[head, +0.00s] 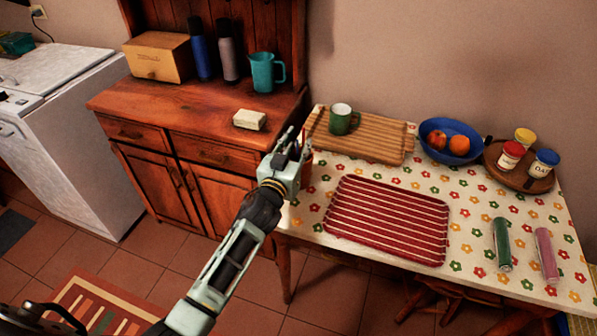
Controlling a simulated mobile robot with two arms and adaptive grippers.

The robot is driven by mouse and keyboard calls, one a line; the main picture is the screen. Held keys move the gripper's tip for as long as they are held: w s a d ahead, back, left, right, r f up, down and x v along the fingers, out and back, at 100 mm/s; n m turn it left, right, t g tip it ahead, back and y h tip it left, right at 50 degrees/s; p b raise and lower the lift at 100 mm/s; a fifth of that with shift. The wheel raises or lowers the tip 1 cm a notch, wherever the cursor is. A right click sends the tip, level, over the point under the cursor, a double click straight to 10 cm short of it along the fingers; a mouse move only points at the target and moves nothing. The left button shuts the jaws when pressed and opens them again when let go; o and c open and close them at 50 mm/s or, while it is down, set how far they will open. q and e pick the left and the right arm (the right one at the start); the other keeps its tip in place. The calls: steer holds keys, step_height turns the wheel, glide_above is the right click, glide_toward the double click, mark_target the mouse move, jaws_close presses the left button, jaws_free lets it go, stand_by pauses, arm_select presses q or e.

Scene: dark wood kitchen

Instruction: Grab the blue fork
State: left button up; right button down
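My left gripper (293,140) is at the left end of the flowered table, beside a reddish-brown holder (306,170). The holder is partly hidden behind the gripper. Thin upright shapes, perhaps utensil handles, show at the fingertips, one of them reddish. I cannot make out a blue fork among them. The fingers are small and overlap these shapes, so I cannot tell whether they are open or closed on something. My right gripper is not in view.
The table holds a wooden board (376,147) with a green mug (342,121), a red striped mat (385,222), a blue fruit bowl (450,156), a round tray with jars (541,185), and green (502,245) and pink (546,255) cylinders. A wooden cabinet (190,110) stands left.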

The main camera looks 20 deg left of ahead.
arm_select(q)
jaws_close()
steer(key=shift+r, duration=0.15)
stand_by(0.4)
